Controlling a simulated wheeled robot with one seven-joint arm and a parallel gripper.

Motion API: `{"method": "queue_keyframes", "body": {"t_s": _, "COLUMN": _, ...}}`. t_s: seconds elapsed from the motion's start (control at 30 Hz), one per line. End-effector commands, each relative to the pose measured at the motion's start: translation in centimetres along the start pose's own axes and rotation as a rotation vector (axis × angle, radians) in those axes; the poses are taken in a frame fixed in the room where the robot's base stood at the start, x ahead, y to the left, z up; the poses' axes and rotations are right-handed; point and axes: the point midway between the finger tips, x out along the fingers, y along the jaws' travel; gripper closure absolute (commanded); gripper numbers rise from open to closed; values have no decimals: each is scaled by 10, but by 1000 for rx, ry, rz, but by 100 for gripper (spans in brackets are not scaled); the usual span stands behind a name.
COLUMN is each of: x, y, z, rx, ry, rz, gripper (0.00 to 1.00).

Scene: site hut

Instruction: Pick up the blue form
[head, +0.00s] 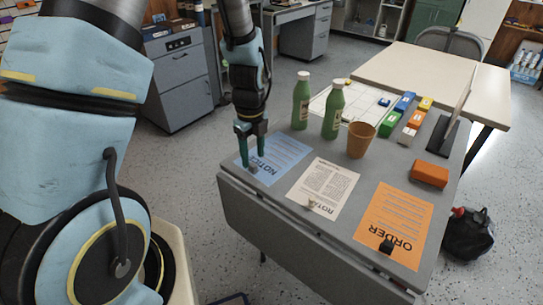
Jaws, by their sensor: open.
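The blue form (284,154) is a blue sheet printed "NOTICE". It lies flat at the left end of the grey table (330,243). A small greyish object, too small to identify, sits on it near my gripper's fingertips. My gripper (250,160) is open and points down over the form's left part. The fingers hide some of the sheet. I cannot tell whether the fingertips touch the form or the object.
A white form (325,183) and an orange form (392,215) lie to the right, each with a small object on it. Two green bottles (301,101) (333,113), a brown cup (360,140), colored boxes (389,124) and an orange block (430,173) stand behind.

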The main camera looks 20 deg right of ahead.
Motion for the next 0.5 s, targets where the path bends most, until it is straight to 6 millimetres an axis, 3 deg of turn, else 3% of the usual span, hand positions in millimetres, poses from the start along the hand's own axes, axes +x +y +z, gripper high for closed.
{"method": "queue_keyframes", "body": {"t_s": 0.3, "x": 36, "y": -2, "z": 1, "rx": -1, "ry": 1, "rz": 2, "gripper": 43}}
{"method": "queue_keyframes", "body": {"t_s": 0.5, "x": 40, "y": -2, "z": 2, "rx": -1, "ry": 0, "rz": -1, "gripper": 43}}
